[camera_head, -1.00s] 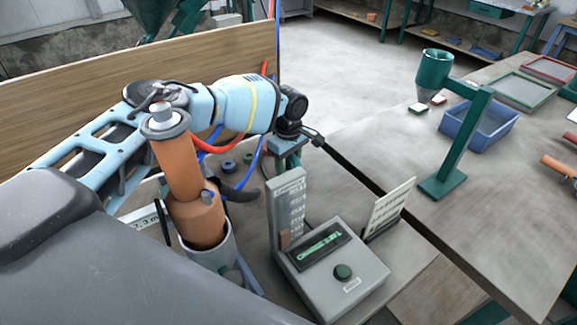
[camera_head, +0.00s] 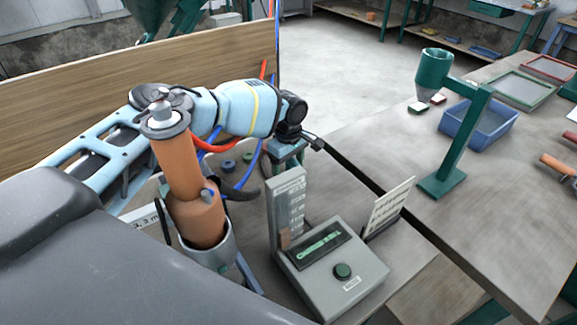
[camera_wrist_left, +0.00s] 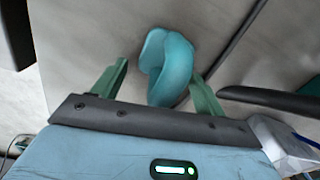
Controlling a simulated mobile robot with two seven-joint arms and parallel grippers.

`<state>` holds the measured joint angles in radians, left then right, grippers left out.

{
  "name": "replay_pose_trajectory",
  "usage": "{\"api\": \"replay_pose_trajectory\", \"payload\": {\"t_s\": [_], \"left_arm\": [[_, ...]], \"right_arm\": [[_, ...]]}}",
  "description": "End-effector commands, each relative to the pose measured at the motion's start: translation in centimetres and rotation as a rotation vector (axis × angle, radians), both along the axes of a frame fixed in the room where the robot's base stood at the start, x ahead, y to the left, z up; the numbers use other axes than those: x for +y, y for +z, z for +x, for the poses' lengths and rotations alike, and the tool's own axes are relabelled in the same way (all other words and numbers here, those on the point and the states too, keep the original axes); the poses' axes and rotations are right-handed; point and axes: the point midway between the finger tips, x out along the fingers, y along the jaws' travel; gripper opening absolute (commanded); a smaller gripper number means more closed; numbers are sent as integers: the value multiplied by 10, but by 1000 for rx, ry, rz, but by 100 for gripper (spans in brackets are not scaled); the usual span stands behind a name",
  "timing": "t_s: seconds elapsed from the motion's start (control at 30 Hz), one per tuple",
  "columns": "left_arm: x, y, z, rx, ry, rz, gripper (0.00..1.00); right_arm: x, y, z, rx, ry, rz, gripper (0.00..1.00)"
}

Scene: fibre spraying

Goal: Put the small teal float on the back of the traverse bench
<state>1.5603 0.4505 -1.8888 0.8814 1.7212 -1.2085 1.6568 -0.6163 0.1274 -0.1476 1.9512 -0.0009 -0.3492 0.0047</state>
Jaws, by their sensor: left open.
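In the left wrist view, the teal float (camera_wrist_left: 174,72) is a smooth, curved shape against a pale grey surface. My left gripper (camera_wrist_left: 159,68) is open, with a green finger on each side of the float's lower part. There is a clear gap to the left finger, while the right finger is very close to the float, and I cannot tell whether they touch. The float and left fingers do not show in the head view. My right gripper is not in view. I cannot tell for sure which surface is the traverse bench.
In the head view, a grey control box (camera_head: 331,268) with a green button stands on the near bench. The long bench at right carries a green funnel stand (camera_head: 441,184), a blue tray (camera_head: 479,128) and framed screens. A wooden board (camera_head: 150,82) rises behind.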

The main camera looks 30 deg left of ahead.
Motion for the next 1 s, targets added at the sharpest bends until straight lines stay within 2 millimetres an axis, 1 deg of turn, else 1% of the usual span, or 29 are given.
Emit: {"api": "replay_pose_trajectory", "payload": {"t_s": [0.17,0.27,0.5,0.63,0.8,1.0], "left_arm": [[0,17,1,-1,1,-3,72],[1,35,1,-4,0,-1,72],[0,85,1,-3,0,-1,72],[0,104,1,-3,1,-1,72],[0,119,0,-1,1,0,72],[0,123,0,0,1,1,72]], "right_arm": [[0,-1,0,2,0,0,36],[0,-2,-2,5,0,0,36],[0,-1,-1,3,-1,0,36],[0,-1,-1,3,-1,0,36],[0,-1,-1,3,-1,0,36],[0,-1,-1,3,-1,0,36]]}}
